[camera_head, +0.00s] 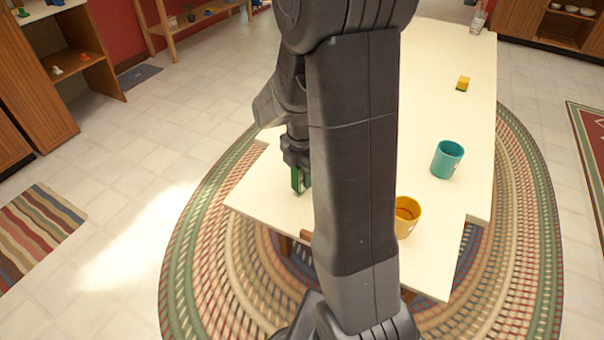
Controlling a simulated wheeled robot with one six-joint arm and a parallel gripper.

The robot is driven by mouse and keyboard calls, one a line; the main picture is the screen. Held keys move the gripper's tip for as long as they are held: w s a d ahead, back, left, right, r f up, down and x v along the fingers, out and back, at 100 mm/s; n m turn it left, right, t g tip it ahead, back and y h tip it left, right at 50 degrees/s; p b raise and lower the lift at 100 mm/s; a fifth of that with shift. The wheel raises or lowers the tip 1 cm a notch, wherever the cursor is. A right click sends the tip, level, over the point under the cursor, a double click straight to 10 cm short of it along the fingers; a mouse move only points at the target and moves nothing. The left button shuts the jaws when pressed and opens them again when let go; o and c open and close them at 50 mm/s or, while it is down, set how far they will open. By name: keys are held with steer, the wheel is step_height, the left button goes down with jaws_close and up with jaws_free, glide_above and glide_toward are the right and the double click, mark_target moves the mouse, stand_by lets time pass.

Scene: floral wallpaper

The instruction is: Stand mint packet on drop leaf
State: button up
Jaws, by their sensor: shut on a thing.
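The mint packet, a small green box (296,182), is upright below my gripper (297,163). My gripper is shut on its upper part, and my own arm hides its right side. The cream table leaf (256,191) lies around and below the packet, at the near left of the table. I cannot tell whether the packet's bottom touches the leaf or is slightly above it.
A yellow mug (407,216) and a teal mug (447,160) stand on the table (440,215) to the right. The leaf left of the packet is clear. My arm covers the table's middle.

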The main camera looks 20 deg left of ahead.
steer(key=shift+f+b, duration=0.4)
steer(key=shift+f, duration=0.15)
steer(key=o, duration=0.9)
steer(key=shift+r, duration=0.1)
steer(key=shift+o, duration=0.2)
steer(key=shift+r, duration=0.1)
step_height(320, 180, up, 13)
steer(key=shift+f+p, duration=0.1)
steer(key=shift+p, duration=1.15)
steer(key=shift+f, duration=0.15)
step_height(320, 180, down, 13)
steer(key=b, duration=0.2)
steer(key=shift+b, duration=0.35)
steer(key=shift+r+p, duration=0.5)
steer(key=shift+r, duration=0.15)
